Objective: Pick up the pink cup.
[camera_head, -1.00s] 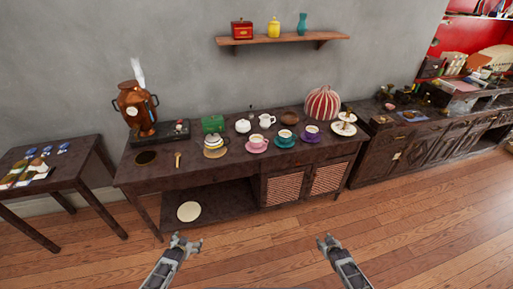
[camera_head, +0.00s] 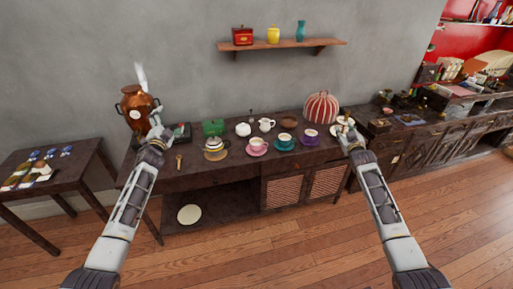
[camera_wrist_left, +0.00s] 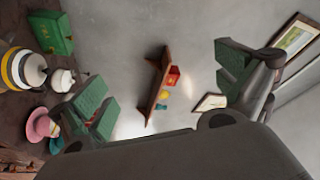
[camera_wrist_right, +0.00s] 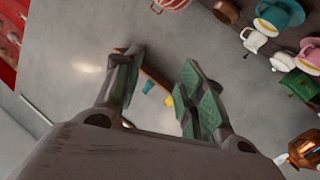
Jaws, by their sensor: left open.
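The pink cup (camera_head: 257,142) stands on its pink saucer (camera_head: 250,152) near the middle of the dark wooden sideboard, between a striped teapot and a teal cup. Pink ware (camera_wrist_left: 40,124) shows at the left edge of the left wrist view. The pink cup also shows at the right edge of the right wrist view (camera_wrist_right: 310,54). My left gripper (camera_head: 157,128) is open and empty, over the sideboard's left end, well left of the cup. My right gripper (camera_head: 347,129) is open and empty by the sideboard's right end, well right of the cup.
A striped teapot (camera_head: 213,147), teal cup (camera_head: 285,138), purple cup (camera_head: 310,136) and green box (camera_head: 213,127) crowd around the pink cup. A copper urn (camera_head: 134,108) stands behind my left gripper. A striped pumpkin-shaped pot (camera_head: 321,106) stands at back right. A shelf (camera_head: 282,46) hangs above.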

